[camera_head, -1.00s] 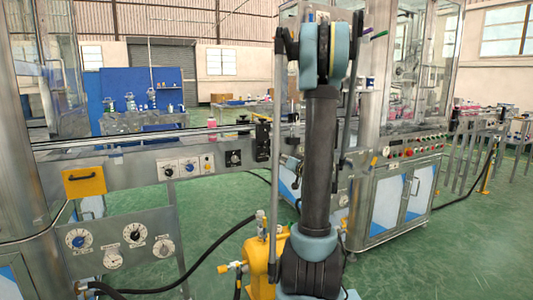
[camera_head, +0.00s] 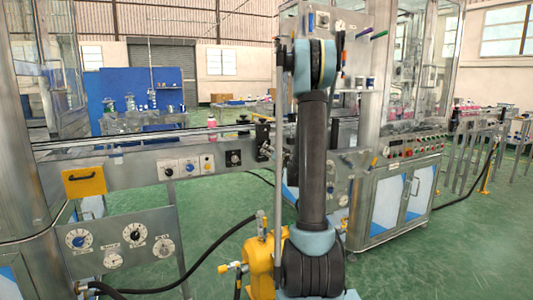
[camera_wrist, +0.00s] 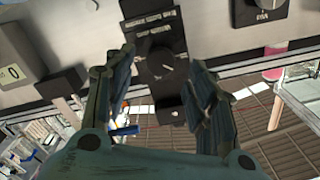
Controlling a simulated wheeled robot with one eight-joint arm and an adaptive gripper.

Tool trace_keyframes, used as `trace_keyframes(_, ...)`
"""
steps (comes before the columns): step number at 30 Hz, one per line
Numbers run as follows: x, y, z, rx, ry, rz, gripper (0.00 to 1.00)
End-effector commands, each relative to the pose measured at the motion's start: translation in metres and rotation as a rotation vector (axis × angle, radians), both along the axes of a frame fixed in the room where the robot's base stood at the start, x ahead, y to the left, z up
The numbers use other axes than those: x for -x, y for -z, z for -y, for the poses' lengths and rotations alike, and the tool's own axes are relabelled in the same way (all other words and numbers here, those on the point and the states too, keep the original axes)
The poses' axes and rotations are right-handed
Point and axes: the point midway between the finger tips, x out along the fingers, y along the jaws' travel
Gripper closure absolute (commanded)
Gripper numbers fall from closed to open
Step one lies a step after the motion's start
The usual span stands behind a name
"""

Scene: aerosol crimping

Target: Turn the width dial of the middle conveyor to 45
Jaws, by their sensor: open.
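A black dial (camera_wrist: 161,63) with a light pointer line sits on a black plate in the wrist view, below small labels too blurred to read. My gripper (camera_wrist: 162,72) is open, with one finger on each side of this dial; I cannot tell whether either finger touches it. In the head view a dark dial (camera_head: 234,158) is on the front of the conveyor rail (camera_head: 130,169). I cannot tell for sure that it is the same dial, nor read its setting. My arm hides part of the rail in the head view.
A grey box marked 0 (camera_wrist: 15,68) and another labelled knob plate (camera_wrist: 262,12) flank the dial in the wrist view. A glazed machine (camera_head: 385,200) stands right.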

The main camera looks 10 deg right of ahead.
Motion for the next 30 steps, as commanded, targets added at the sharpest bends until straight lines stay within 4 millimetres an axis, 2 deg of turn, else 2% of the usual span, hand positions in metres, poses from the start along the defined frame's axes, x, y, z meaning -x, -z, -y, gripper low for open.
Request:
trace_keyframes(3, -0.017, 0.0, -0.007, 0.0, -0.002, 0.0, 0.49)
trace_keyframes(9, -0.033, 0.0, -0.011, 0.0, 0.0, 0.0, 0.49)
trace_keyframes(20, -0.037, 0.0, -0.012, 0.0, 0.0, 0.0, 0.49)
trace_keyframes(26, -0.037, 0.0, -0.012, 0.0, 0.0, 0.0, 0.92)
trace_keyframes(30, -0.037, 0.0, -0.015, 0.0, -0.001, 0.0, 0.93)
